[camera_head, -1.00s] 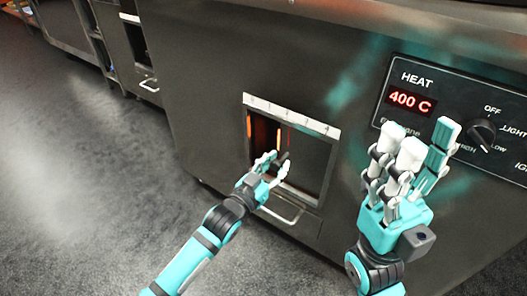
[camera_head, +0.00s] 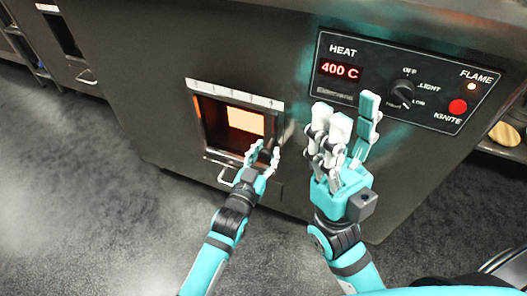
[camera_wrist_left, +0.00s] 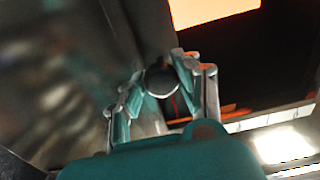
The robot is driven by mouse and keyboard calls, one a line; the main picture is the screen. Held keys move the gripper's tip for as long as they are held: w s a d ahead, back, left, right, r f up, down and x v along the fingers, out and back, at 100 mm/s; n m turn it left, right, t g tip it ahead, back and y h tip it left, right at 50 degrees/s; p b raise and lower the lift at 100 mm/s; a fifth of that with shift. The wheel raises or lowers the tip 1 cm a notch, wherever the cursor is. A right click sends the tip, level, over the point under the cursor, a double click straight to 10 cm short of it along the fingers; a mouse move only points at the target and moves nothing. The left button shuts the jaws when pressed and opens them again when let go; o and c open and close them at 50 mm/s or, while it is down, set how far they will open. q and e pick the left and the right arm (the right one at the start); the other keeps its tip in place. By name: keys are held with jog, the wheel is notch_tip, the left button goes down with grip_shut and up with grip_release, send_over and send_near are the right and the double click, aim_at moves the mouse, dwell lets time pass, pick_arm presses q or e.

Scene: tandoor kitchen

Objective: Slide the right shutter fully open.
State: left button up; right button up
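The square oven opening (camera_head: 198,105) is in the metal front in the head view, with a glowing orange patch inside. My left gripper (camera_head: 265,153) is at its lower right edge. In the left wrist view a dark round knob (camera_wrist_left: 161,81) sits between the fingertips of my left gripper (camera_wrist_left: 158,78), which appear to close on it from both sides. The right shutter itself is mostly hidden in the head view by the gripper and the frame. My right gripper (camera_head: 347,118) is open and empty, fingers up, in front of the control panel.
The control panel (camera_head: 430,85) reads HEAT 400 C and has a dark dial (camera_head: 401,95) and a red ignite button (camera_head: 458,107) near my right gripper. A pale marked strip (camera_head: 235,93) tops the opening. A bar handle (camera_head: 226,178) is below it. The floor (camera_head: 100,190) at left is clear.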

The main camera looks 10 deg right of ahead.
pick_arm(q)
jog(key=o, duration=0.4)
jog(key=shift+s+d, duration=0.15)
jog(key=shift+d, duration=0.05)
jog(key=shift+o, duration=0.2)
jog(key=v, duration=1.2)
